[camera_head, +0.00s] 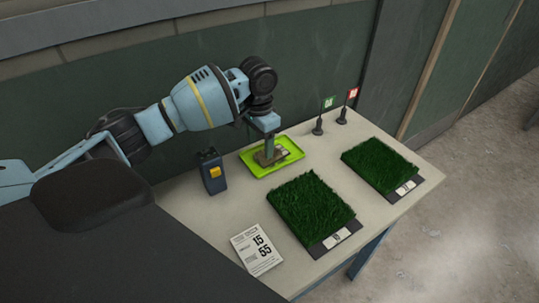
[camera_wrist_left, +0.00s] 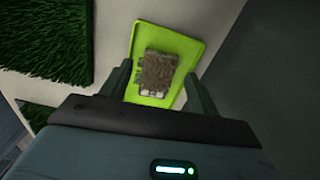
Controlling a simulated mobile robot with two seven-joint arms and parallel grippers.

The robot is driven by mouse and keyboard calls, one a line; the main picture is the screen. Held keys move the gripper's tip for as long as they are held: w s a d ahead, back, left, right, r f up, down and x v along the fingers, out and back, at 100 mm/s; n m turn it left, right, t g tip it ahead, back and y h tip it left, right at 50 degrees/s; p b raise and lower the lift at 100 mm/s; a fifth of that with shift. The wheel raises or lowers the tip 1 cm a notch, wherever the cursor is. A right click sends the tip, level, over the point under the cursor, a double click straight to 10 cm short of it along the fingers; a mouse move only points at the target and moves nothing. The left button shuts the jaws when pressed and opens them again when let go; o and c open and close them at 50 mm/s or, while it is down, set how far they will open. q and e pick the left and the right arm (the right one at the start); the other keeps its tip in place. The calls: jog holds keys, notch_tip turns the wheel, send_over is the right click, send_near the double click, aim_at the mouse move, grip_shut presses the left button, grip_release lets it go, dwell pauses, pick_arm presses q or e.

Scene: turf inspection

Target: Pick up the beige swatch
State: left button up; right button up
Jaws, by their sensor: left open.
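The beige swatch (camera_wrist_left: 158,72) is a small, shaggy, brownish-beige piece. It lies on a lime-green tray (camera_wrist_left: 190,50), which stands at the back of the table in the head view (camera_head: 287,146). In the head view the swatch (camera_head: 264,158) is partly hidden by my gripper. My left gripper (camera_head: 268,150) reaches down over the tray. In the left wrist view its two fingers (camera_wrist_left: 158,86) are apart, one on each side of the swatch's near end. Whether they touch it I cannot tell. My right gripper is not in view.
Two green turf panels (camera_head: 308,207) (camera_head: 378,165) lie to the right of the tray. A dark device with a yellow button (camera_head: 212,172) stands left of it. A printed card (camera_head: 257,250) lies in front. Small green (camera_head: 328,103) and red (camera_head: 352,94) flags stand behind.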

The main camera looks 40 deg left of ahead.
aim_at(261, 157)
pick_arm(q)
notch_tip(261, 157, down, 5)
jog(key=shift+w+a+f, duration=0.1)
jog(key=shift+w, duration=0.05)
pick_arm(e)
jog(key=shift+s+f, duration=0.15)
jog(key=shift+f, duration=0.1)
pick_arm(q)
jog(key=c, duration=0.7)
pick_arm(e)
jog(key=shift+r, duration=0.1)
